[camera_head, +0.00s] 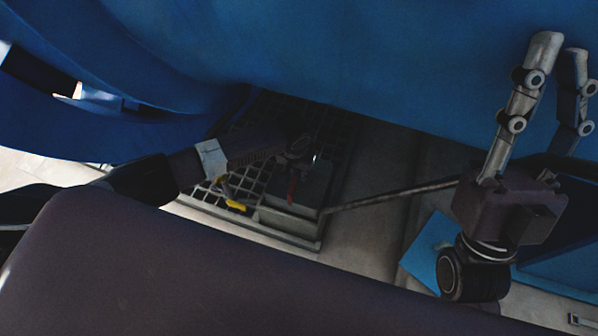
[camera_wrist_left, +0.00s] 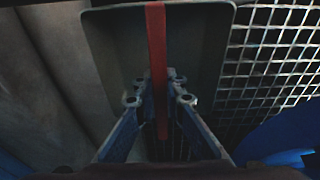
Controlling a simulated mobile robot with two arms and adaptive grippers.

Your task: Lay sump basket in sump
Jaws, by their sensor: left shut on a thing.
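The sump basket (camera_head: 312,187) is a grey box with a red handle (camera_head: 292,187). In the head view it is at the middle, at the grating's near edge. My left gripper (camera_head: 300,150) comes in from the left above it, dark and partly hard to make out. In the left wrist view my left gripper (camera_wrist_left: 158,97) is shut on the red handle (camera_wrist_left: 156,40), with the grey basket (camera_wrist_left: 110,55) behind it. The sump opening cannot be made out clearly, and the basket's underside is hidden. My right gripper (camera_head: 560,55) is at the right, fingers up, apart and empty.
A yellow piece (camera_head: 235,205) lies left of the basket. A grey rod (camera_head: 390,194) runs right. A large blue body (camera_head: 350,50) hangs overhead, limiting room.

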